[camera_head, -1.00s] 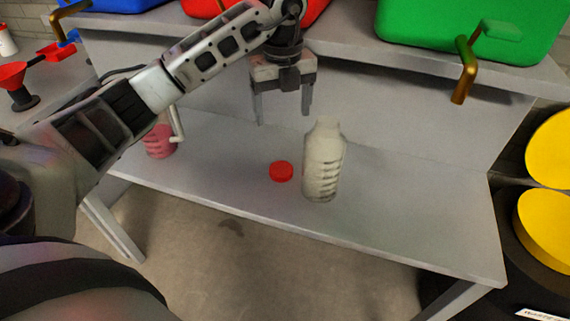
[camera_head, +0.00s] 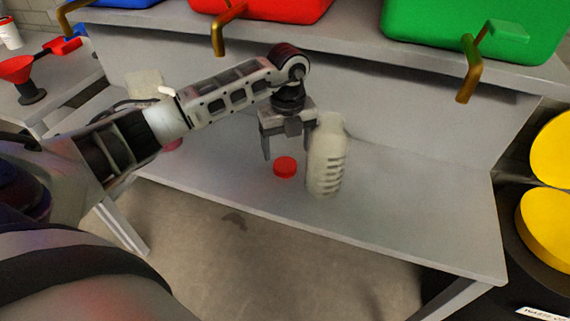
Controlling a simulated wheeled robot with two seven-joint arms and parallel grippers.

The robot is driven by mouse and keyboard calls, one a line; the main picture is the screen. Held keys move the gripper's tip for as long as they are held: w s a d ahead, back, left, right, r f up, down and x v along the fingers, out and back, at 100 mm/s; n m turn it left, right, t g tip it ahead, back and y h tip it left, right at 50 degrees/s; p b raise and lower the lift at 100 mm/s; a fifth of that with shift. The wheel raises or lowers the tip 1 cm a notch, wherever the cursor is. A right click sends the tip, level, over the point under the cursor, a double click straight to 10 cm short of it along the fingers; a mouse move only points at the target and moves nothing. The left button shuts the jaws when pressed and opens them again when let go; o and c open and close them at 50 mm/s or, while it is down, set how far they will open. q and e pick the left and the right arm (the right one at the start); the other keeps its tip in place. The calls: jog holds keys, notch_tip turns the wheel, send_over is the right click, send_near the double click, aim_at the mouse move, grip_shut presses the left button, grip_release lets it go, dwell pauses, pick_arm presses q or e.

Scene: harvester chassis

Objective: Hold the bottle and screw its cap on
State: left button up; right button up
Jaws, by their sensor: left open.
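A pale, ribbed bottle (camera_head: 328,160) stands upright on the grey bench, and no cap shows on its neck. A red cap (camera_head: 285,167) lies on the bench just left of the bottle. My left gripper (camera_head: 287,156) points down above and behind the cap, with its fingers apart and nothing between them. Its right finger is close to the bottle's left side and partly hidden by it; I cannot tell if they touch. My right gripper is not in view.
The grey bench (camera_head: 420,225) is clear to the right of the bottle. A shelf above bears red (camera_head: 285,8) and green (camera_head: 440,25) containers with brass taps. My left arm mostly hides a pink item (camera_head: 174,145). A red funnel (camera_head: 17,70) stands far left.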

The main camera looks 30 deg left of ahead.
aim_at(285, 164)
pick_arm(q)
jog(key=f, duration=0.3)
jog(key=f+p, duration=0.1)
jog(key=f, duration=0.1)
jog(key=shift+a+f, duration=0.1)
jog(key=shift+a, duration=0.15)
jog(key=c, duration=1)
